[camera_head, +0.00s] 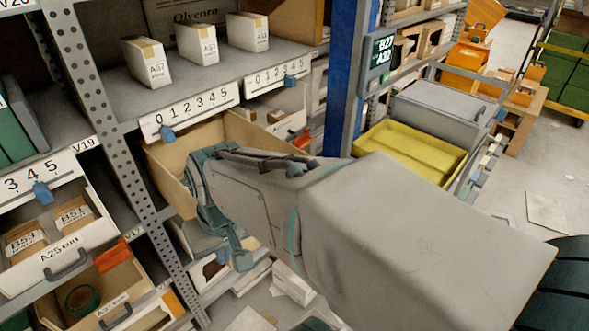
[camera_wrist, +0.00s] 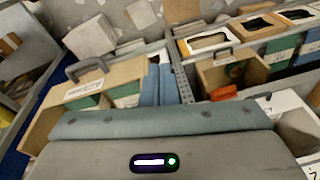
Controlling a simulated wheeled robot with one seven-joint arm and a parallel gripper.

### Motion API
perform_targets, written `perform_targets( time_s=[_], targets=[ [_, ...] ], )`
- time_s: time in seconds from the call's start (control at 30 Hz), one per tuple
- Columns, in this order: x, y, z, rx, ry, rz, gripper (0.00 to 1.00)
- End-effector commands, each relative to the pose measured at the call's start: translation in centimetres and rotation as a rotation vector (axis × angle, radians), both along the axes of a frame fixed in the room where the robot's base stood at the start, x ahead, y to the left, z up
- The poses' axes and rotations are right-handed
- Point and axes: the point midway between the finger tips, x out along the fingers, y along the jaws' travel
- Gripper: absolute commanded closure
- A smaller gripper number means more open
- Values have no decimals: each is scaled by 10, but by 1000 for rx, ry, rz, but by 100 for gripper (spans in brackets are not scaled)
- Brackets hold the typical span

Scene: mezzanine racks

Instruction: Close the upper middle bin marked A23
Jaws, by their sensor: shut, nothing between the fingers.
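An open cardboard bin (camera_head: 170,178) is pulled out below the number strip in the middle bay in the head view. Its front and label are hidden behind my arm, so I cannot read A23 there. My gripper (camera_head: 222,228) is in front of this bin, shut and empty; I cannot tell whether it touches the bin.
A perforated upright (camera_head: 105,110) stands left of the bin and a blue post (camera_head: 350,80) right of it. A bin marked A25 (camera_head: 62,250) stands open at lower left. A yellow tray (camera_head: 410,150) is behind my arm. Small boxes (camera_head: 198,44) stand on the shelf above.

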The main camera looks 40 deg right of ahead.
Motion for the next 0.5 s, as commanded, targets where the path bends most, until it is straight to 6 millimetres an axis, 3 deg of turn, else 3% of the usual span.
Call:
perform_targets(
  time_s=[0.2,0.5],
  targets=[
    [0,-26,-37,258,222,-406,100],
    [16,-71,-67,746,417,-973,100]
  ],
)
